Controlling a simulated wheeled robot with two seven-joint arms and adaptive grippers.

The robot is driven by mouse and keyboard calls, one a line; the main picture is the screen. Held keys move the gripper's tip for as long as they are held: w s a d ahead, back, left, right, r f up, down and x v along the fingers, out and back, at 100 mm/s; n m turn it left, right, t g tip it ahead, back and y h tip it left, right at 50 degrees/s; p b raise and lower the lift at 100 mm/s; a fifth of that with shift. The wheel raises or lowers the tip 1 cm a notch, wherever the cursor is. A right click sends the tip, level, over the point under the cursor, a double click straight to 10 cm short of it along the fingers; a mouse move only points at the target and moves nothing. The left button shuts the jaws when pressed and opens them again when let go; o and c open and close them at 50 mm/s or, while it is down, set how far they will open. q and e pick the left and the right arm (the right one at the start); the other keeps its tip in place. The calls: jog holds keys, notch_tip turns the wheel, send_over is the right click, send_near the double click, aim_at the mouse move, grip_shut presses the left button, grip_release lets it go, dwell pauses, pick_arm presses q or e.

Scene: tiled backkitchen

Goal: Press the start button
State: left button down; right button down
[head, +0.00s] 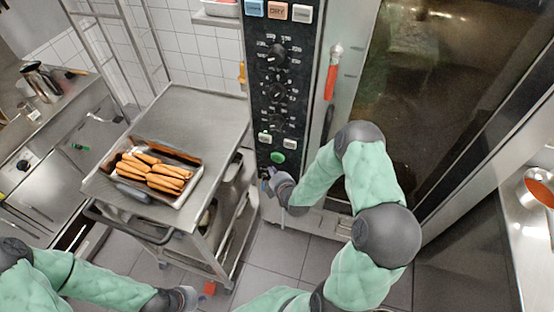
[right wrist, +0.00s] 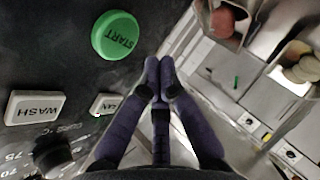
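The start button (head: 278,157) is a round green button low on the black oven control panel (head: 286,52). In the right wrist view the green button (right wrist: 115,35) reads START and sits left of and above my fingertips. My right gripper (head: 269,180) is just below the button in the head view. In the right wrist view the right gripper (right wrist: 159,66) has its fingertips together, with nothing between them. The tips look apart from the button; their distance from the panel is hard to judge. My left gripper (head: 190,298) is low at the left, its fingers too small to read.
A white WASH button (right wrist: 35,107) and another white button (right wrist: 105,103) are near the start button. A steel cart (head: 190,105) with a tray of sausages (head: 155,172) stands left of the oven. The oven door has a red handle (head: 332,80).

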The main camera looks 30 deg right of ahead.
aim_at(273, 159)
jog(key=shift+w+d+b, duration=0.55)
jog(key=shift+w+d, duration=0.4)
jog(key=shift+d, duration=0.2)
jog(key=shift+w+d, duration=0.1)
dwell(0.7)
jog(key=shift+w+d+b, duration=0.2)
jog(key=shift+b, duration=0.1)
jog(key=shift+w+d, duration=0.25)
jog(key=shift+d, duration=0.05)
dwell(0.9)
jog(key=shift+s+a, duration=0.55)
jog(key=shift+a, duration=0.1)
